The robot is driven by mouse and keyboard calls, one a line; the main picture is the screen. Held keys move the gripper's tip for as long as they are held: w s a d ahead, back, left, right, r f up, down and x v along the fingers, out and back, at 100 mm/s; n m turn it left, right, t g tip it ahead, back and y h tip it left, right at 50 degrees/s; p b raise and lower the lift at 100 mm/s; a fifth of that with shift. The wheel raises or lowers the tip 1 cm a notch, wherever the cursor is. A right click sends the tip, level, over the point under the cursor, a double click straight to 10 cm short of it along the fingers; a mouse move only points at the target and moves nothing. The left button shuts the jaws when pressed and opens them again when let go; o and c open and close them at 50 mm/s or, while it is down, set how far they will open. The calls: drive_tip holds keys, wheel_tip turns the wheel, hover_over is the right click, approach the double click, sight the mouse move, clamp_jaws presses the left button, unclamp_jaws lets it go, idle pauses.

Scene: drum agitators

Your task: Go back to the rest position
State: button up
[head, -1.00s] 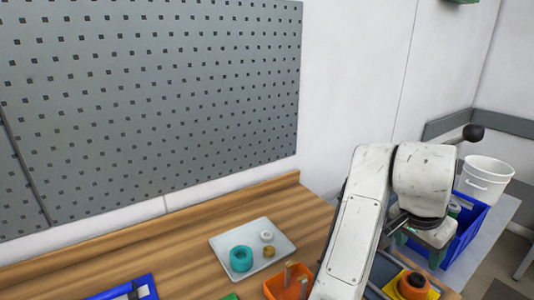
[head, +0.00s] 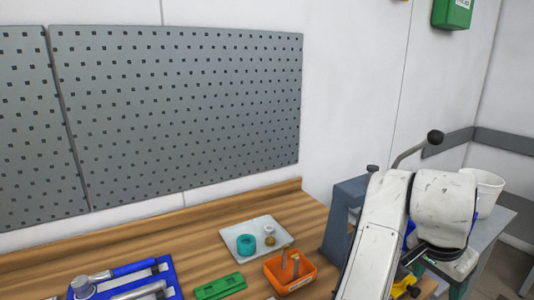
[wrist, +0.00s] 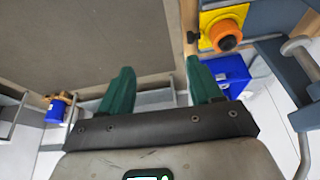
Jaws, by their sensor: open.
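My gripper (wrist: 160,82) is open and empty in the wrist view, its two green fingers spread apart with nothing between them. In the head view my white arm stands at the lower right, and the gripper end is partly hidden at the bottom edge. A yellow plate with an orange-and-black round part (wrist: 224,38) lies beyond the right finger in the wrist view, apart from it.
The wooden bench holds a white tray (head: 270,227) with a teal ring (head: 246,244), an orange box (head: 300,283), a green part (head: 220,287) and a blue tool tray (head: 168,270). A grey lever machine (head: 338,215) and white bucket (head: 488,190) stand near my arm.

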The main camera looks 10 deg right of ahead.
drive_tip(key=s+d+f+n+t, duration=0.1)
drive_tip(key=s+f+n, duration=0.4)
drive_tip(key=f, duration=0.4)
drive_tip(key=s+f+n, duration=0.4)
drive_tip(key=s+f, duration=0.1)
drive_tip(key=f, duration=0.4)
drive_tip(key=s+a+f+n+y, duration=0.2)
drive_tip(key=s+a+f, duration=0.3)
drive_tip(key=s, duration=0.2)
drive_tip(key=s+a+f+n+g+y, duration=0.1)
drive_tip(key=s+a+f+n+y, duration=0.1)
drive_tip(key=s+a+f, duration=0.4)
drive_tip(key=shift+s+f+n, duration=0.2)
drive_tip(key=shift+s+n, duration=0.4)
drive_tip(key=shift+s, duration=0.5)
